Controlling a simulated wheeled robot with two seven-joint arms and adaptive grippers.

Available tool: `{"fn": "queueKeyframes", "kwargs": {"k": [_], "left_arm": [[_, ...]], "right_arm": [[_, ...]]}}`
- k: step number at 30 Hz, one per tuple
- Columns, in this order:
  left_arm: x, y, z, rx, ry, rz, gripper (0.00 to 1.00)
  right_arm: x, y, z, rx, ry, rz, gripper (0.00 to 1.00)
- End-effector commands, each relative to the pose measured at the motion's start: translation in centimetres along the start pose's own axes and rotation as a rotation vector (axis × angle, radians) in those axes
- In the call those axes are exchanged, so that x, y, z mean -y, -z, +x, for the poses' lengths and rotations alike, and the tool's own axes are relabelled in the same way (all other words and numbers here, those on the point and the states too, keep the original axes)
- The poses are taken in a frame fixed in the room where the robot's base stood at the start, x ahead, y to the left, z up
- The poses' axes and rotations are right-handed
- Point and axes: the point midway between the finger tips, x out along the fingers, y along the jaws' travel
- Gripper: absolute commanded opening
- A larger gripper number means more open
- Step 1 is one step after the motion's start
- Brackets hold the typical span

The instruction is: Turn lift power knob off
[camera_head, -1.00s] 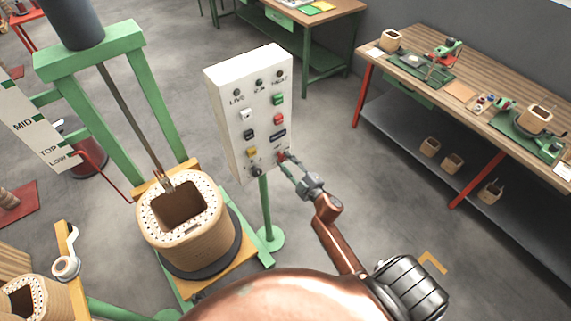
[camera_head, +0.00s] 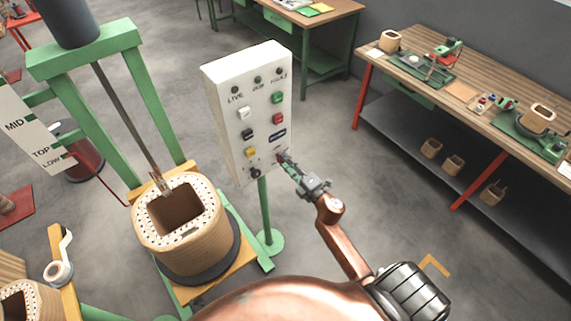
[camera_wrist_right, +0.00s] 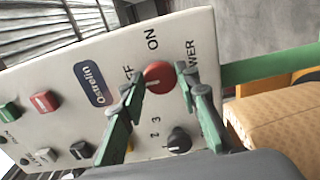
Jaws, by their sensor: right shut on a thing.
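The white control panel (camera_head: 228,132) stands on a green post. The red power knob (camera_wrist_right: 158,76) is at its lower right, with ON and POWER lettering beside it and the OFF lettering partly covered in the right wrist view. My right gripper (camera_wrist_right: 158,88) is shut on the red knob, one finger on each side of it. In the head view the right gripper (camera_head: 286,160) reaches the panel's lower right corner and mostly hides the knob. The knob's exact pointing direction is hard to read. My left gripper is not in view.
A black selector knob (camera_wrist_right: 179,140) sits close to the right gripper's fingers. Several push buttons fill the panel's middle. A coil (camera_head: 185,232) stands on the green lift frame (camera_head: 100,112) at left. A workbench (camera_head: 460,85) stands at right, with clear floor between.

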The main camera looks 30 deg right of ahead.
Motion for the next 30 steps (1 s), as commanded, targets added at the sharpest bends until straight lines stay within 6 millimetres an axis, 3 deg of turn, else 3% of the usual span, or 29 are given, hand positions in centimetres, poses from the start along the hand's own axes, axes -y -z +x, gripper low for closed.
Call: {"fn": "queueKeyframes", "kwargs": {"k": [14,15,22,30], "left_arm": [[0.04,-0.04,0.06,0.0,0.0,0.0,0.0],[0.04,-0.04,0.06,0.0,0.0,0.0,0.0],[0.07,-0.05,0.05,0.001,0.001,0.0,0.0],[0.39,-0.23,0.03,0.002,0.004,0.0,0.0]], "right_arm": [[0.04,0.09,0.01,-0.002,0.001,-0.014,0.05],[0.04,0.09,0.01,-0.002,0.001,-0.014,0.32],[0.03,0.03,-0.01,-0.001,0.0,-0.013,0.47],[0.03,0.0,-0.1,0.0,0.001,-0.012,0.47]]}}
